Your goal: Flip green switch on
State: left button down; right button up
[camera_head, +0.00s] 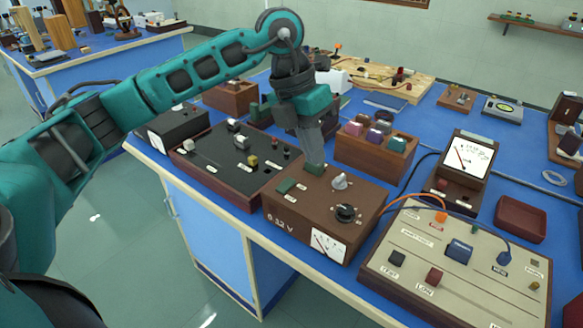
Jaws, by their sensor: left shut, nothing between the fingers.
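A brown power supply box (325,203) marked 0-12 V stands at the bench's front edge, with a meter, a black knob and a grey knob. A small flat green switch (286,186) lies on its top face at the left. A second green piece (316,169) is at the back of the top, partly hidden by my left gripper. My left gripper (315,160) points down over the box's back edge, shut and empty, its tips at or just above that second piece. I cannot tell whether they touch. My right gripper is not in view.
A black panel (235,150) with switches stands left of the box. A brown block with coloured switches (375,155) is behind it. A beige control panel (460,260) is at right, wires (405,195) running near it. A meter (465,165) stands behind.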

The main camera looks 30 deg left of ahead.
pick_arm(q)
jog(key=w+a+r+n+y, duration=0.1)
jog(key=a+r+n+y, duration=0.15)
jog(key=a, duration=0.45)
send_near(290, 180)
jog(key=shift+m+t+y, duration=0.25)
jog(key=shift+m+t, duration=0.15)
jog(key=shift+m, duration=0.05)
jog(key=f, duration=0.7)
jog(key=shift+w+d, duration=0.1)
jog(key=shift+d, duration=0.2)
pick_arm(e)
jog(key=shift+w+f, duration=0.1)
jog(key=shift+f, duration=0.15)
